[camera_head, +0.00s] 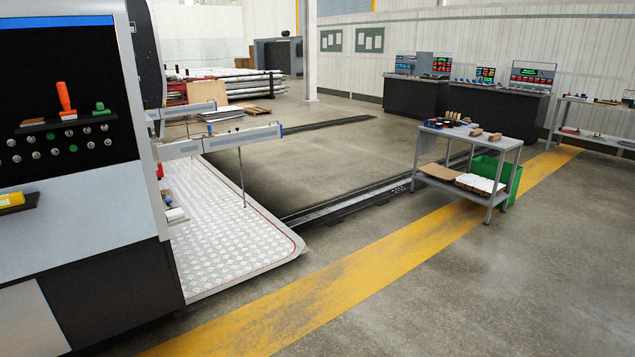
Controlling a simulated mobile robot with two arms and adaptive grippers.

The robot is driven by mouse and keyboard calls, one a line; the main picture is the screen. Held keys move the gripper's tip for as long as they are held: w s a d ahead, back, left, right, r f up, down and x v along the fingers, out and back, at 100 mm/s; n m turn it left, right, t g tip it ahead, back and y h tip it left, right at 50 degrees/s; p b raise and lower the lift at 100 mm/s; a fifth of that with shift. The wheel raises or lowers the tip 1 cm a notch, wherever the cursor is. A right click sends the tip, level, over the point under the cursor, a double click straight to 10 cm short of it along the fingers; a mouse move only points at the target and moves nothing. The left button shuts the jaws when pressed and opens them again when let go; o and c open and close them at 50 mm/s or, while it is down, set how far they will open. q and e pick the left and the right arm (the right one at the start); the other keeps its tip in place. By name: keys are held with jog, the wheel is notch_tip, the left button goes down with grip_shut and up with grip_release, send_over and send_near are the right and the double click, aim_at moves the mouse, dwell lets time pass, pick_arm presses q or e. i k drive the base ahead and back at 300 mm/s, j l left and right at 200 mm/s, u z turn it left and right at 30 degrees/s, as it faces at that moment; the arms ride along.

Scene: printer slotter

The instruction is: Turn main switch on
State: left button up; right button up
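A large white and dark machine cabinet (85,205) fills the left of the head view. Its dark front panel (62,70) carries rows of small round knobs or buttons (35,154). A red-orange upright object (66,97) stands on a small dark shelf on the panel. A green object (100,107) is to its right. I cannot tell which part, if any, is the main switch. Neither of my grippers shows.
A metal tread platform (225,225) juts right from the machine. A grey cart (470,143) and green bin (505,170) stand to the right. Control desks (505,105) are at the back. The floor around the yellow stripe (330,300) is clear in front.

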aim_at(160, 173)
jog(key=i+l+u, duration=0.1)
jog(key=i, duration=0.4)
jog(key=i+l+u, duration=0.15)
jog(key=i, duration=0.4)
jog(key=i+l+u, duration=0.1)
jog(key=i+l, duration=0.2)
jog(key=i, duration=0.2)
jog(key=i+l+u, duration=0.25)
jog(key=i+u, duration=0.25)
jog(key=i+l+u, duration=0.3)
jog(key=l+u, duration=0.2)
jog(key=i+l+u, duration=0.3)
jog(key=l+u, duration=0.2)
jog(key=i+l+z, duration=0.25)
jog(key=i, duration=0.15)
jog(key=i+l+z, duration=0.2)
jog(key=i, duration=0.2)
jog(key=i+l+z, duration=0.1)
jog(key=i, duration=0.75)
jog(key=i+l+z, duration=0.1)
jog(key=i, duration=0.8)
jog(key=i+l+u, duration=0.1)
jog(key=i+u, duration=0.2)
jog(key=u, duration=0.15)
jog(key=i+l+u, duration=0.15)
jog(key=i+u, duration=0.25)
jog(key=i+l+u, duration=0.15)
jog(key=u, duration=0.3)
jog(key=i+l+u, duration=0.15)
jog(key=l+u, duration=0.25)
